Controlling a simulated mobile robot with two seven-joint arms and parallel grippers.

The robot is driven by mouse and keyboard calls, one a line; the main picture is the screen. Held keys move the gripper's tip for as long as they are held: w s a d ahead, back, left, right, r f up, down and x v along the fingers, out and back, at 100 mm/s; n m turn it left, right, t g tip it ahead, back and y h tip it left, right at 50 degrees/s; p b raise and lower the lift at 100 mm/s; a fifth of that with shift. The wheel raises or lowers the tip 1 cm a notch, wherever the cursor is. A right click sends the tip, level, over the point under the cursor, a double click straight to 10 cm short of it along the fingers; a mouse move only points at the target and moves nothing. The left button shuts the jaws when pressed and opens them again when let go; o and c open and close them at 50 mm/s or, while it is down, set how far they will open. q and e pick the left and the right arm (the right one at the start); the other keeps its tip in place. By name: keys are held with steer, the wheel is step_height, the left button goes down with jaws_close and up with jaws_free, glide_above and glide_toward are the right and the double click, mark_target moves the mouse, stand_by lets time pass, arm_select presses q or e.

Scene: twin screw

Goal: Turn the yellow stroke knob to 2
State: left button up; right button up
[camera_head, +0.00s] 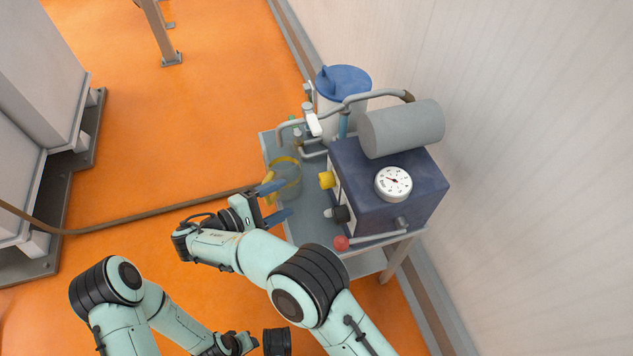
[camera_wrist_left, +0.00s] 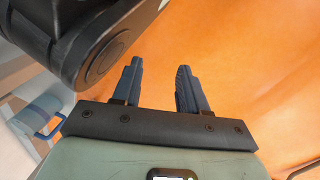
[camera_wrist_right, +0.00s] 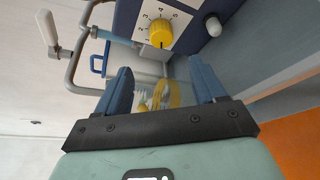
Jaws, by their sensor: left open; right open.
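The yellow stroke knob (camera_head: 326,180) sticks out of the left face of the dark blue pump box (camera_head: 355,205). The right wrist view shows the knob (camera_wrist_right: 160,33) on a white numbered dial plate; its exact setting is too small to tell. My right gripper (camera_head: 279,201) is open and empty, left of and apart from the knob; in its wrist view the knob lies beyond the fingers (camera_wrist_right: 163,82), near the top. My left gripper (camera_wrist_left: 158,68) is open and empty above the orange floor, away from the pump.
A clear jug with a yellow rim (camera_head: 284,161) stands on the grey cart near my right fingers. A wall stands right; open floor lies left.

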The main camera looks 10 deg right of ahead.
mark_target(321, 182)
steer(key=b+x, duration=0.2)
steer(key=x, duration=1)
steer(key=shift+f, duration=0.1)
arm_select(q)
steer(key=shift+g, duration=0.8)
steer(key=s+f, duration=0.2)
steer(key=s, duration=0.1)
steer(key=s+f, duration=0.1)
steer(key=shift+s+a, duration=0.25)
steer(key=shift+s, duration=0.15)
arm_select(e)
steer(key=c, duration=1.1)
steer(key=shift+o, duration=0.2)
arm_select(q)
steer(key=shift+s, duration=0.1)
